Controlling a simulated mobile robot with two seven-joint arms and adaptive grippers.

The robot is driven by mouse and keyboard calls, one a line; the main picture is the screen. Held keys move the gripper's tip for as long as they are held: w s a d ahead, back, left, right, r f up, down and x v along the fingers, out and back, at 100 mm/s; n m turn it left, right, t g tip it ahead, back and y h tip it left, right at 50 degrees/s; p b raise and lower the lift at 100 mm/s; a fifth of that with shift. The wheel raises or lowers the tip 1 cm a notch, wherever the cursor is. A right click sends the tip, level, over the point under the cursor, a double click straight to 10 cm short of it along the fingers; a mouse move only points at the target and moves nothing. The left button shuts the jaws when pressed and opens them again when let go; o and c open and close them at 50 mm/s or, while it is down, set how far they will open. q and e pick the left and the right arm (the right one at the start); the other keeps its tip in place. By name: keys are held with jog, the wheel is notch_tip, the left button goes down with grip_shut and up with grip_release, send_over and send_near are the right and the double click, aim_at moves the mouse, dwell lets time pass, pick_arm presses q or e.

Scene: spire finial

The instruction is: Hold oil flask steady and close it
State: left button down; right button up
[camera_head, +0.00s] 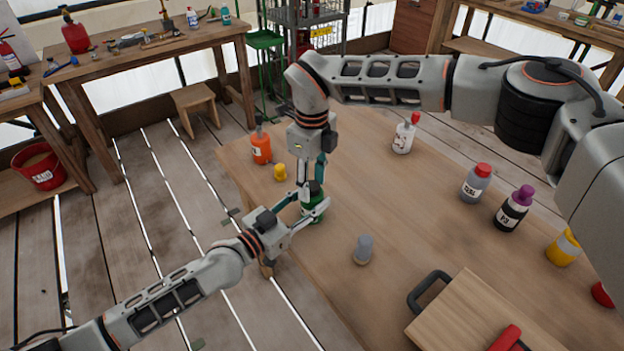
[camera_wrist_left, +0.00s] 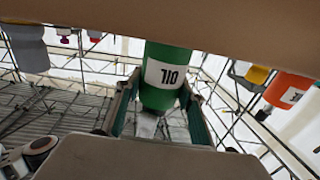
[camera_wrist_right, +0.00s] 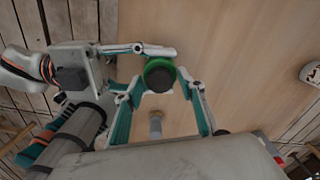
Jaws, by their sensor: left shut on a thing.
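The green oil flask (camera_head: 314,205) stands upright near the left edge of the table. Its label shows in the left wrist view (camera_wrist_left: 168,77). My left gripper (camera_head: 312,212) comes from the left and is shut on the flask's body. My right gripper (camera_head: 311,178) points down from above, its fingers apart on either side of the flask's top. In the right wrist view the flask's top (camera_wrist_right: 160,76) is a dark disc in a green ring between the right fingers (camera_wrist_right: 160,88). I cannot tell if the dark disc is a cap or the open mouth.
A grey flask-like piece (camera_head: 363,250) stands on the table nearby. A small yellow piece (camera_head: 280,172) and an orange bottle (camera_head: 261,148) are behind the oil flask. Several bottles stand at right, including a white one (camera_head: 404,137). A wooden board (camera_head: 475,310) lies at front right.

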grip_shut()
jog(key=shift+o, duration=1.2)
grip_release()
jog(key=shift+r, duration=0.1)
notch_tip(320, 180, up, 12)
pick_arm(q)
jog(key=c, duration=1.2)
grip_release()
